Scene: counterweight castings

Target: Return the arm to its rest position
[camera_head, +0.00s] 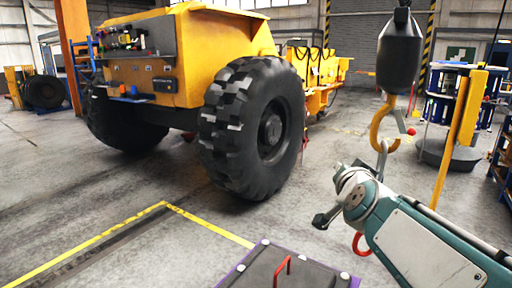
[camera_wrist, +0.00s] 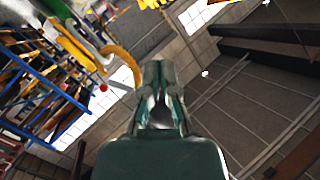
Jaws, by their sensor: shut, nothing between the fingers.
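My arm (camera_head: 425,250) reaches in from the lower right of the head view, its wrist bent near the middle right. My gripper (camera_wrist: 158,68) shows in the middle of the wrist view, its fingers together with nothing between them. In the head view the fingers are small and hard to make out. A yellow crane hook (camera_head: 378,125) hangs under a dark hoist block (camera_head: 399,58), above and behind my wrist. The hook also shows at the upper left of the wrist view (camera_wrist: 122,62), apart from the fingers.
A yellow vehicle (camera_head: 205,60) with a large tyre (camera_head: 255,128) stands behind. A yellow post (camera_head: 459,135) and a blue rack (camera_head: 470,90) are at the right.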

